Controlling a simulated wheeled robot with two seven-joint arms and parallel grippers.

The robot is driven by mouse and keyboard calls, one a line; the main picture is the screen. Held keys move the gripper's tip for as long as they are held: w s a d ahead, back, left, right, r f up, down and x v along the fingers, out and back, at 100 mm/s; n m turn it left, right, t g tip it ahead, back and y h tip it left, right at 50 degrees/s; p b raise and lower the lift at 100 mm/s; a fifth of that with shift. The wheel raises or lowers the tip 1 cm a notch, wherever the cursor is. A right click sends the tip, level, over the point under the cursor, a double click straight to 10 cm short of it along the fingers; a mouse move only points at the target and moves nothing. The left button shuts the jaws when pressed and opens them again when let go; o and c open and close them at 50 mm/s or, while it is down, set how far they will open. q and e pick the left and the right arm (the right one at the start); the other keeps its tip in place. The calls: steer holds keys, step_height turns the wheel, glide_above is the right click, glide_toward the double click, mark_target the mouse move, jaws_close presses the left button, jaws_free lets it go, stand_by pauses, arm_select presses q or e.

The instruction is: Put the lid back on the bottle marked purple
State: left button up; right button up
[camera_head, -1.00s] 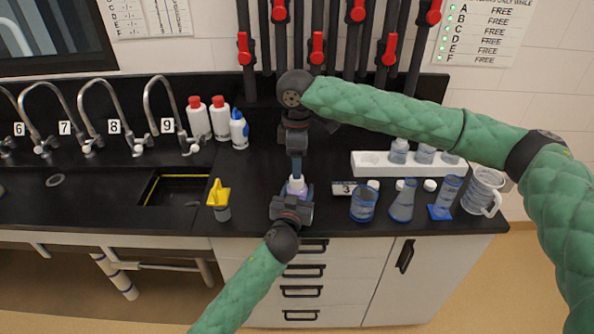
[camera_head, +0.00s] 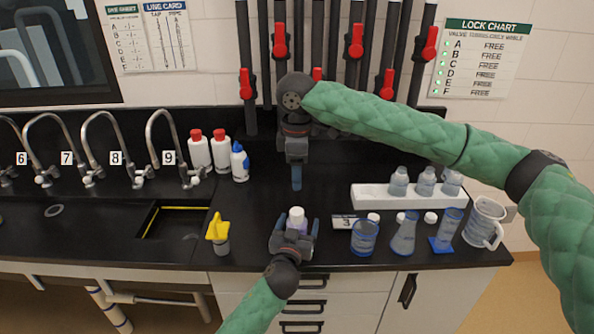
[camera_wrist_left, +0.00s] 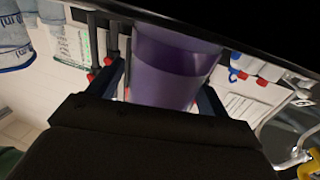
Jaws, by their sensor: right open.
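The bottle with purple contents (camera_head: 297,230) stands upright on the black counter near its front edge. A white lid (camera_head: 297,213) sits on its top. My left gripper (camera_head: 295,232) is around the bottle from the front, its fingers spread, one on each side. In the left wrist view, the purple bottle (camera_wrist_left: 172,70) stands between the fingers with narrow gaps beside it. My right gripper (camera_head: 296,184) points down above and behind the lid, apart from it and empty; its fingers show nearly edge-on.
A yellow-topped container (camera_head: 219,232) stands left of the bottle. A number 3 sign (camera_head: 344,222), a beaker (camera_head: 364,238), a flask (camera_head: 404,233) and a jug (camera_head: 484,222) stand to the right. A white rack (camera_head: 372,195) is behind them. The sink (camera_head: 176,220) is at left.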

arm_select(q)
steer(key=shift+s+a+f+b, duration=0.1)
steer(key=shift+s+f+b, duration=0.1)
steer(key=shift+s+b, duration=0.25)
steer(key=b+v, duration=0.1)
steer(key=v, duration=0.4)
steer(key=shift+b, duration=0.3)
steer(key=shift+r+v, duration=0.2)
steer(key=shift+v, duration=0.75)
steer(key=shift+f, duration=0.1)
